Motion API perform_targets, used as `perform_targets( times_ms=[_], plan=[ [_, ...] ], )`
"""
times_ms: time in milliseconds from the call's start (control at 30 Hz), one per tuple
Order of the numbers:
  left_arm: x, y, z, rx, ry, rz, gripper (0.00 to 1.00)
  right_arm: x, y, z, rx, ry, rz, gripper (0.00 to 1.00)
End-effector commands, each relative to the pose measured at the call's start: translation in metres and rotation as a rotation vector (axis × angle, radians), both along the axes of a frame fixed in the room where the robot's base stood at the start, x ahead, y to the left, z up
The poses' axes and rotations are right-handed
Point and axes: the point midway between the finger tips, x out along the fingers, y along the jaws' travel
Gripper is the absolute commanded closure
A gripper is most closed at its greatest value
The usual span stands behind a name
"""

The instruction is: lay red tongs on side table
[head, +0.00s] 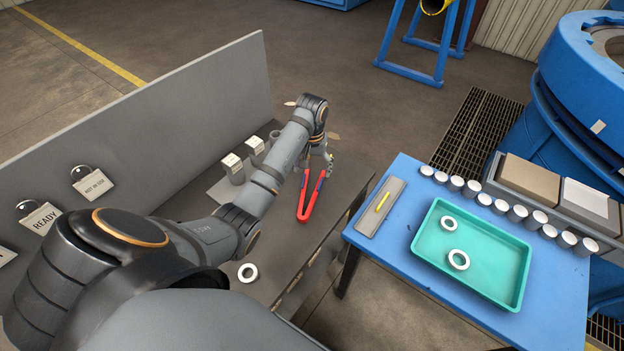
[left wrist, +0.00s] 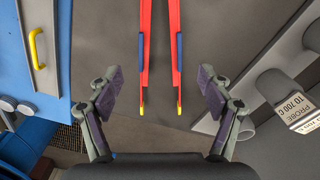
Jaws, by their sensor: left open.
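The red tongs (head: 303,200) with blue grip patches lie on the grey bench (head: 300,242), near its right edge. In the left wrist view the tongs' two red legs (left wrist: 146,62) run down from the top edge to yellow tips. My left gripper (head: 319,163) is at the far end of the tongs. In the wrist view its open fingers (left wrist: 158,88) are spread on either side of the tips, apart from them. The blue table (head: 400,280) stands to the right of the bench. My right gripper is not in view.
The blue table holds a teal tray (head: 480,265) with two white rings, a grey plate with a yellow handle (head: 382,203), and a row of white-topped cylinders. Labelled blocks (head: 233,167) stand behind my left arm. A white ring (head: 247,272) lies on the bench. A gap separates bench and table.

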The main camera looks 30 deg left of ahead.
Motion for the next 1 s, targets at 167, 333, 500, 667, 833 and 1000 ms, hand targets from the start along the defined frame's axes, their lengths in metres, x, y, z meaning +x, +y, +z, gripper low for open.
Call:
perform_targets(
  times_ms=[167, 333, 500, 667, 833, 1000],
  plan=[
    [0.0, 0.0, 0.039, 0.001, -0.002, -0.001, 0.21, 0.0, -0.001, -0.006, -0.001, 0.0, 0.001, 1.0],
    [-0.002, -0.001, 0.06, -0.001, 0.002, 0.0, 0.21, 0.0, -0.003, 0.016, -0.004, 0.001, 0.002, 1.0],
    [-0.002, -0.001, 0.059, -0.001, 0.002, 0.0, 0.21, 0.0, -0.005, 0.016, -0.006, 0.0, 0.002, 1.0],
    [-0.002, -0.001, 0.059, -0.001, 0.002, 0.0, 0.21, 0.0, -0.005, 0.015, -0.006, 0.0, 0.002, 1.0],
    [-0.002, -0.001, 0.059, -0.001, 0.002, 0.0, 0.21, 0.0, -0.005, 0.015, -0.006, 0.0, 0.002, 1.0],
    [-0.001, -0.001, 0.058, -0.002, 0.002, 0.0, 0.21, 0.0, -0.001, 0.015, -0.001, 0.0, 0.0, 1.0]
  ],
)
